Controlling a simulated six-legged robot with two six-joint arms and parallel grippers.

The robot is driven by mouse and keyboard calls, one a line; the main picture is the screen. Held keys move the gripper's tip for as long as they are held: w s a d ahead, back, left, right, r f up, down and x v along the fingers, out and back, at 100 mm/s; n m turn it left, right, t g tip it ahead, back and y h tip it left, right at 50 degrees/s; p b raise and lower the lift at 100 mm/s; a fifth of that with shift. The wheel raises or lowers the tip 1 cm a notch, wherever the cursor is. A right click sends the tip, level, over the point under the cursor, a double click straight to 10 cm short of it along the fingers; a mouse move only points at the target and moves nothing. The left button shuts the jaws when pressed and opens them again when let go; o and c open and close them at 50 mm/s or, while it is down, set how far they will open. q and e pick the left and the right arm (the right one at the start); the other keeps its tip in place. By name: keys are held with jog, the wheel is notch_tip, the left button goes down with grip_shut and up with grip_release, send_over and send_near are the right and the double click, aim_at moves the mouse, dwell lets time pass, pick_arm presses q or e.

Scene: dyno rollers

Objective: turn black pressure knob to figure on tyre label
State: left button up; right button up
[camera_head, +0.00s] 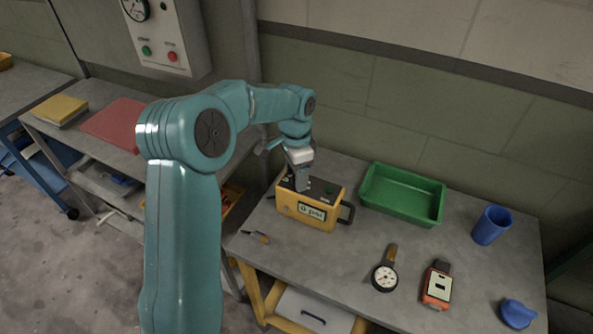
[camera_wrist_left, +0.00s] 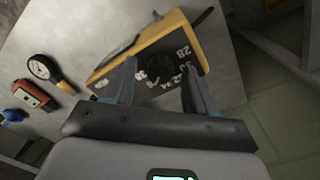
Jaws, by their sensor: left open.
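A yellow box (camera_head: 310,210), which looks like the inflator, stands on the grey workbench with a lit display (camera_head: 312,211) on its front that seems to read "0 psi". Its top has a dark dial face with white numerals such as 28, seen in the left wrist view. The black knob (camera_wrist_left: 160,66) lies in the middle of these numerals, dark and hard to make out. My left gripper (camera_head: 301,184) points down over the box top. Its fingers are open, one on each side of the knob in the left wrist view; contact cannot be told. I see no tyre label.
A green tray (camera_head: 402,196) stands right of the box. A round gauge (camera_head: 384,277), a red device (camera_head: 437,285), a blue cup (camera_head: 491,225) and a blue item (camera_head: 517,313) are farther right. A small tool (camera_head: 256,236) lies left of the box.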

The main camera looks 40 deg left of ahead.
pick_arm(q)
notch_tip(320, 180, up, 16)
jog(key=shift+a+r, duration=0.2)
jog(key=shift+a, duration=0.05)
jog(key=shift+f, duration=0.1)
dwell(0.6)
